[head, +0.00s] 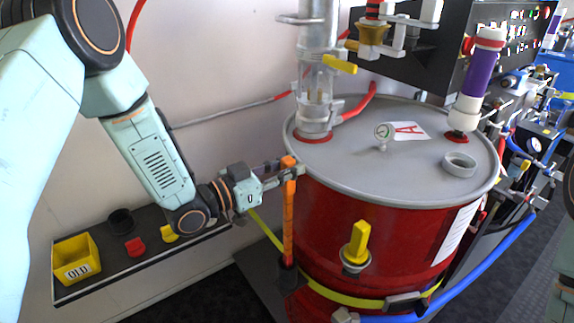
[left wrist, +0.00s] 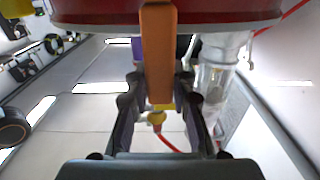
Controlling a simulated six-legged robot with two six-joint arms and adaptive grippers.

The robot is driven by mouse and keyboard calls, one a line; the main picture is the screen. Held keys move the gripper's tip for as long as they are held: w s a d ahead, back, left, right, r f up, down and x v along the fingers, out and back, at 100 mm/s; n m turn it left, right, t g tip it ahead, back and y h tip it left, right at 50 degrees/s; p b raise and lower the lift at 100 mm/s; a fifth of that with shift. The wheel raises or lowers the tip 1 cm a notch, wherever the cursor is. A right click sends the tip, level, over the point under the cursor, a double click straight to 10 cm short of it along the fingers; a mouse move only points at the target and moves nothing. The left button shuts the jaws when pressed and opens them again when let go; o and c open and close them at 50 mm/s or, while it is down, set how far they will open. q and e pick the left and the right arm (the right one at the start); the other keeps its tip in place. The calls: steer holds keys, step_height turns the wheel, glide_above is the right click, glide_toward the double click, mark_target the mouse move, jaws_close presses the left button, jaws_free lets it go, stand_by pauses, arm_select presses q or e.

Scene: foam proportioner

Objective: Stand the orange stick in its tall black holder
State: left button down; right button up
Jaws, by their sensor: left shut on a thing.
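The orange stick (head: 288,220) stands close to upright in front of the red drum. My left gripper (head: 284,172) is shut on it near its top end. The tall black holder (head: 287,279) is directly below, and the stick's lower end meets its mouth in the head view. I cannot tell how deep the end sits inside. In the left wrist view the stick (left wrist: 158,55) shows between the two fingers (left wrist: 158,88); its lower end and the holder do not show there. My right gripper is not in view.
The red drum (head: 335,225) with its grey lid (head: 400,175) stands just behind and right of the stick. A yellow valve handle (head: 359,243) juts from it. A black shelf (head: 150,258) at left bears a yellow bin (head: 76,258). A blue hose (head: 480,270) runs at right.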

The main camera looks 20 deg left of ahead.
mark_target(283, 187)
arm_select(q)
steer(key=shift+w+a+f+b, duration=0.1)
steer(key=shift+f+b, duration=0.35)
steer(key=shift+f, duration=0.35)
steer(key=shift+f+b, duration=0.9)
steer(key=shift+f, duration=0.1)
steer(key=shift+f+b, duration=0.35)
steer(key=shift+f, duration=0.25)
steer(key=shift+r, duration=0.15)
steer(key=c, duration=1.1)
jaws_free()
steer(key=shift+s, duration=0.2)
